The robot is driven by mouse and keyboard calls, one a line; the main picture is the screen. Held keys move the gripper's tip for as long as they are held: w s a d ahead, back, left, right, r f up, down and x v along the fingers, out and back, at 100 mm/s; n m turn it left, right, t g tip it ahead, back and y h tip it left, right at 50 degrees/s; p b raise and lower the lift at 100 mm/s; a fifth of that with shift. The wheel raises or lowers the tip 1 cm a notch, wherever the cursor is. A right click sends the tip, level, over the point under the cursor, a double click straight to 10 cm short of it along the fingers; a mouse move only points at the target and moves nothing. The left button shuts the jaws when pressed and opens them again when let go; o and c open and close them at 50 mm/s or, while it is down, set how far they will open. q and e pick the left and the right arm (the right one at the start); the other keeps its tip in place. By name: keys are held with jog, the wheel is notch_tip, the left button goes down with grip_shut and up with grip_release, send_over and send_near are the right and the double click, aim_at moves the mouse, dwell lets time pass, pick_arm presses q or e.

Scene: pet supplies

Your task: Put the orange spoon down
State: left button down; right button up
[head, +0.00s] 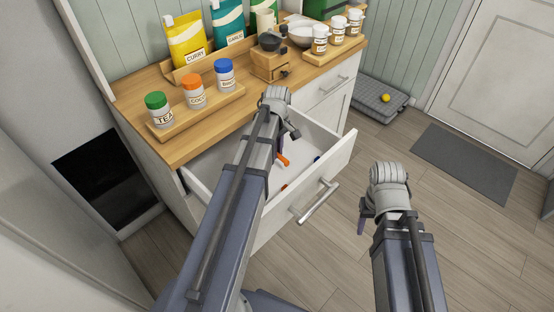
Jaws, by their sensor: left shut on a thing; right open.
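My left gripper (290,132) is above the open drawer of the wooden-topped cabinet, pointing away from the camera. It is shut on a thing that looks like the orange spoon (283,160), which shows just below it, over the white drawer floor. My wrist and forearm hide most of the grip and part of the spoon, so I cannot tell whether the spoon touches the floor. The drawer (325,185) is pulled out, with a bar handle on its front. My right gripper (363,222) is open and empty, out over the wooden floor to the right of the drawer.
A small blue thing (317,159) and another orange bit (284,187) show in the drawer.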

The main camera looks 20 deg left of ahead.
pick_arm(q)
jog(key=shift+f+b, duration=0.65)
jog(key=shift+f, duration=0.6)
pick_arm(e)
jog(key=shift+f, duration=1.2)
jog(key=shift+f, duration=0.1)
pick_arm(q)
jog(key=shift+f, duration=0.2)
jog(key=c, duration=0.8)
grip_release()
pick_arm(e)
jog(key=shift+f, duration=0.1)
pick_arm(q)
jog(key=r+p, duration=0.6)
jog(key=r, duration=0.1)
jog(key=shift+w+a, duration=0.2)
jog(key=shift+a, duration=0.1)
jog(key=shift+r+p, duration=0.45)
jog(key=shift+p, duration=0.25)
pick_arm(e)
notch_tip(320, 180, up, 8)
jog(key=shift+f, duration=0.1)
